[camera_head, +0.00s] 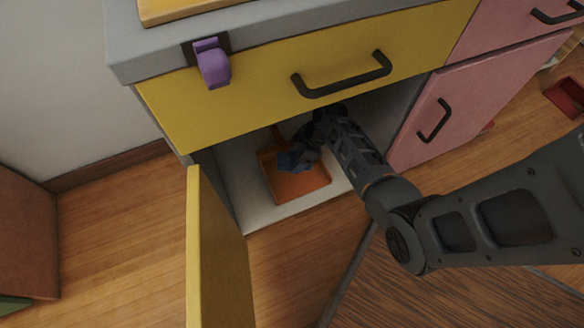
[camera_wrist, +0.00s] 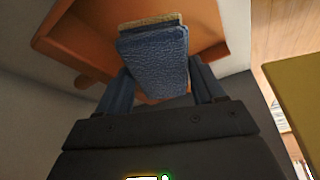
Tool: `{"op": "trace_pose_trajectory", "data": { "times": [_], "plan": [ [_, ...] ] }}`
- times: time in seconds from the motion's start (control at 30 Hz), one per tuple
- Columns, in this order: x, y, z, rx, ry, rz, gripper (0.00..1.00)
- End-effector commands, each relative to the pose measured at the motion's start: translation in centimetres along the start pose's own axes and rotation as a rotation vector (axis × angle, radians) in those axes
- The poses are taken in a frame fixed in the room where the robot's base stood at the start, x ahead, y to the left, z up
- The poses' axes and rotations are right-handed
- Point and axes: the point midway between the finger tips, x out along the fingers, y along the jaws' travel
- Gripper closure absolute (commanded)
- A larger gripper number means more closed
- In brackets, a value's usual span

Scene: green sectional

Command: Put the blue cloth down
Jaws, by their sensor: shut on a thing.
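The blue cloth (camera_wrist: 153,55) is between the two fingers of my gripper (camera_wrist: 158,88) in the wrist view, with a tan layer along its far edge. My gripper is shut on it. In the head view, the blue cloth (camera_head: 289,161) shows as a small dark blue patch at the end of my gripper (camera_head: 300,155), inside the open lower cabinet. It is over an orange tray (camera_head: 303,188) on the cabinet floor. The tray also shows in the wrist view (camera_wrist: 85,30). I cannot tell whether the cloth touches the tray.
The yellow cabinet door (camera_head: 215,255) stands open at the left. A yellow drawer front (camera_head: 330,70) with a black handle is above the opening. A pink cabinet door (camera_head: 470,105) is to the right. The pale cabinet floor (camera_head: 250,205) around the tray is clear.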

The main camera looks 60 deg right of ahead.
Motion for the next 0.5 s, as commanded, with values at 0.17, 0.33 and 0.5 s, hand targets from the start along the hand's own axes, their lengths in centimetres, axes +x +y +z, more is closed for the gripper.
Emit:
{"op": "trace_pose_trajectory", "data": {
  "times": [0.17, 0.33, 0.5],
  "plan": [
    [2.1, 0.1, 0.8, 0.0, 0.001, 0.002, 0.77],
    [3.4, 0.1, 1.4, 0.001, 0.0, 0.0, 0.77],
    [5.6, 0.1, 2.3, 0.001, 0.0, 0.0, 0.77]
  ]
}}
